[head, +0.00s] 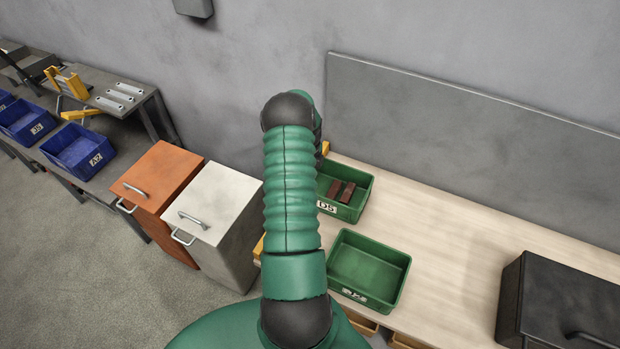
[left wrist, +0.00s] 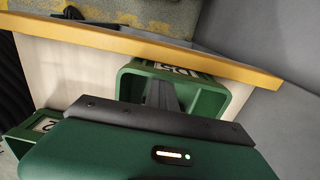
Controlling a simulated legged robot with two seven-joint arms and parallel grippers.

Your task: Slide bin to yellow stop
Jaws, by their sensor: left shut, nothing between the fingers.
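A yellow strip (head: 325,148) shows at the bench's left end, mostly hidden behind my arm. In the left wrist view the yellow strip (left wrist: 110,38) crosses the top, and the D5 bin (left wrist: 228,96) lies just below it. I cannot tell whether they touch. My left gripper (left wrist: 163,93) is shut and empty, its dark fingers reaching over or into the D5 bin. My right gripper is out of view.
A second, empty green bin (head: 369,264) stands nearer the bench front and shows partly in the left wrist view (left wrist: 20,138). A black box (head: 560,300) is at the right. The bench (head: 450,230) between is clear. White (head: 225,215) and orange (head: 160,190) cabinets stand left.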

